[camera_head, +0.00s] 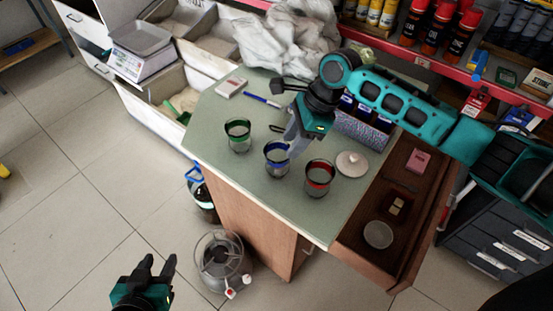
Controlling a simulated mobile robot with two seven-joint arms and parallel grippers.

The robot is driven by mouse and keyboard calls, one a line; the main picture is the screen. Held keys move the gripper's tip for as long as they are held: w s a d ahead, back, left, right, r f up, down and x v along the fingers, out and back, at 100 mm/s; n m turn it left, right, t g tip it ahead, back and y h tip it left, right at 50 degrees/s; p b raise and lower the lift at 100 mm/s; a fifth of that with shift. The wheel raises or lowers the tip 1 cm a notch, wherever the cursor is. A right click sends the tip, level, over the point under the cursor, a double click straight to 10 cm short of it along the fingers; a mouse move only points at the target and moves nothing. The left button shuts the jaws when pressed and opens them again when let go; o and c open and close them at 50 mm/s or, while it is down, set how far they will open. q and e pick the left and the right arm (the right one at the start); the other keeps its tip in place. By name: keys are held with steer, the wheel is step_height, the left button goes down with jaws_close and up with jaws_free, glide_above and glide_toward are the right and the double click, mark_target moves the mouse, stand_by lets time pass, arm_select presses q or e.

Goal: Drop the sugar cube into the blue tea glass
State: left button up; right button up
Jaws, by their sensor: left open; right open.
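The blue tea glass (277,160) stands upright on the green counter top, between a green-rimmed glass (238,136) and a red glass (319,180). My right gripper (291,146) reaches in from the right, its fingers pointing down just above and behind the blue glass's rim. It is open, and I see nothing held in it. Small pale cubes (397,206) that look like sugar sit in a dark box in the brown drawer or tray at right. The blue glass's contents are unclear. My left gripper (157,266) is open and empty, low over the floor at bottom left.
A pale round lid (351,163) lies right of the red glass. A blue pen (262,100) and a small white box (231,87) lie at the back left. A round dish (378,234) sits in the brown tray (362,255).

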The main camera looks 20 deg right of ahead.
steer(key=shift+r, duration=0.1)
steer(key=p+v, duration=0.2)
steer(key=v, duration=1)
steer(key=shift+d+r, duration=0.25)
steer(key=shift+r, duration=0.1)
